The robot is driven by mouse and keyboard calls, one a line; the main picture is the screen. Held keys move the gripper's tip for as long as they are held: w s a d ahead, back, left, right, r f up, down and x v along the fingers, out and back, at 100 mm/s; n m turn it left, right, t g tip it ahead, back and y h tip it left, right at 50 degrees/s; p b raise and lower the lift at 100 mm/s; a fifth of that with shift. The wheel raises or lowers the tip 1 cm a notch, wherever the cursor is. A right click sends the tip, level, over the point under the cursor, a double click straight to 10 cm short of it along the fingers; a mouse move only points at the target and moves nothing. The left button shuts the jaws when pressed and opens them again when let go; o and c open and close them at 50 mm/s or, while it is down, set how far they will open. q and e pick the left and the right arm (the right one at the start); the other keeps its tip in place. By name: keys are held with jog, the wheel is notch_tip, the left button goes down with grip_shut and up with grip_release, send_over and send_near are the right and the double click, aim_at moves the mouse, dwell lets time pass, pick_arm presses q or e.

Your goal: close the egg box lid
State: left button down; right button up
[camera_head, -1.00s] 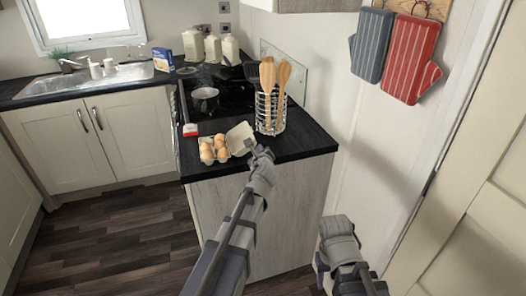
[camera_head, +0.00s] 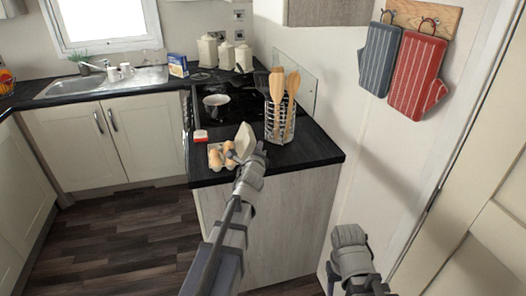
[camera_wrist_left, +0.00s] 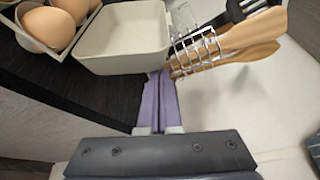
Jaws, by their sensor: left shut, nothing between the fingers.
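The grey egg box (camera_head: 216,167) stands on the dark worktop near its front edge, with several brown eggs in it. Its lid (camera_head: 244,141) is open and stands raised on the box's right side. The hollow inside of the lid (camera_wrist_left: 124,38) shows in the left wrist view, beside the eggs (camera_wrist_left: 48,28). My left gripper (camera_head: 254,152) is shut and empty at the lid's right side. Its fingertips (camera_wrist_left: 161,82) are close to the lid's near corner; I cannot tell if they touch. My right gripper (camera_head: 335,276) hangs low at the right, its fingers unclear.
A wire holder (camera_head: 280,124) with wooden utensils stands right behind my left gripper, very close to its fingers in the wrist view. A pan (camera_head: 216,103) sits on the hob, and a red-and-white item (camera_head: 200,136) lies behind the egg box.

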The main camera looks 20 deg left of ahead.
aim_at(250, 142)
pick_arm(q)
jog(key=a+r+n, duration=0.1)
jog(key=s+a+r+n+t, duration=0.1)
jog(key=n, duration=0.1)
jog(key=shift+s+a, duration=0.1)
jog(key=shift+s, duration=0.1)
jog(key=shift+s+a+r+n+t+b, duration=0.15)
jog(key=shift+a+n+t+b, duration=0.15)
jog(key=shift+n, duration=0.3)
jog(key=s+a+f+n+y+b, duration=0.1)
jog(key=s+a+n+y+b, duration=0.1)
jog(key=n, duration=0.4)
jog(key=s+a+f+n+t+y+b, duration=0.1)
jog(key=s+a+n+y+b, duration=0.1)
jog(key=a+n+b, duration=0.3)
jog(key=s+a+f+n+y+b, duration=0.1)
jog(key=s+a+n+y+b, duration=0.1)
jog(key=n, duration=0.6)
jog(key=shift+s+a+f+n+t+y+b, duration=0.1)
jog(key=shift+a+f+n+t+y+b, duration=0.05)
jog(key=shift+a+b, duration=0.35)
jog(key=shift+s+a+f+n+t+y+b, duration=0.1)
jog(key=shift+a+f+n+t+y+b, duration=0.05)
jog(key=shift+a+b, duration=0.3)
jog(key=shift+s+a+f+n+b, duration=0.1)
jog(key=shift+f+n+b, duration=0.2)
jog(key=shift+b, duration=0.05)
jog(key=shift+s+a+f, duration=0.1)
jog(key=shift+a+f, duration=0.05)
jog(key=shift+f, duration=0.1)
